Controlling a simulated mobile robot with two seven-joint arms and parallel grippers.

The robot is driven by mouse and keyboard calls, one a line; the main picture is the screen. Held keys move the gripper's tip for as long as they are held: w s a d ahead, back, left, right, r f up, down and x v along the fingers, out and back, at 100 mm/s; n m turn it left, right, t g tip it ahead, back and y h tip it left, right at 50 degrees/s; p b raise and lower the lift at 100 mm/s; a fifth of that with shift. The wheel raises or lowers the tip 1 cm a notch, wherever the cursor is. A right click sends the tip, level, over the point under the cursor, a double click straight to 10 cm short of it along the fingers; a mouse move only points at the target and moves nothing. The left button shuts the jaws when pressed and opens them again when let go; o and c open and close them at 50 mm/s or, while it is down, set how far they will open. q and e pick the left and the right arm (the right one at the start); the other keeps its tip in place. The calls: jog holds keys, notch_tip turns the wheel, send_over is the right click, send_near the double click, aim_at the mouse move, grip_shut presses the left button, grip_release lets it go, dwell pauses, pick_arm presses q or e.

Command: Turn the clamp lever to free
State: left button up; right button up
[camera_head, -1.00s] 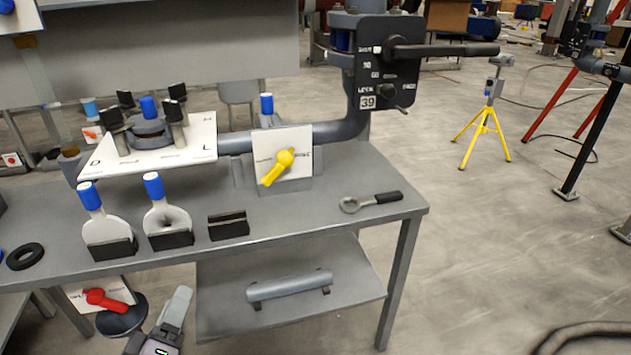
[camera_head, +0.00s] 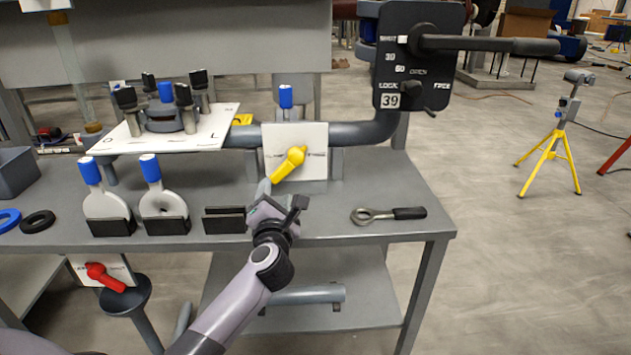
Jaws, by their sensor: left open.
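A yellow lever (camera_head: 289,163) is mounted on a white plate (camera_head: 316,168) at the bench's back edge. Its knob is at the upper right and its handle slants down to the left. Small labels stand on the plate to either side, the right one seemingly "FREE"; the left one is partly hidden and hard to read. My left gripper (camera_head: 281,197) is open and empty, just below the lever and in front of the plate. A gap shows between its fingers and the handle. My right gripper is not in view.
A black panel (camera_head: 420,72) with a long bar handle stands at the right rear. Two blue-capped paddles (camera_head: 105,207) and a black holder (camera_head: 224,220) sit left of my gripper. A ring wrench (camera_head: 385,215) lies to its right. A red lever (camera_head: 104,276) is below left.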

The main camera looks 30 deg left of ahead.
aim_at(279, 176)
pick_arm(q)
jog(key=shift+w+d+f, duration=0.1)
jog(key=shift+w, duration=0.45)
jog(key=shift+b+x, duration=0.55)
jog(key=shift+x, duration=2.8)
grip_shut()
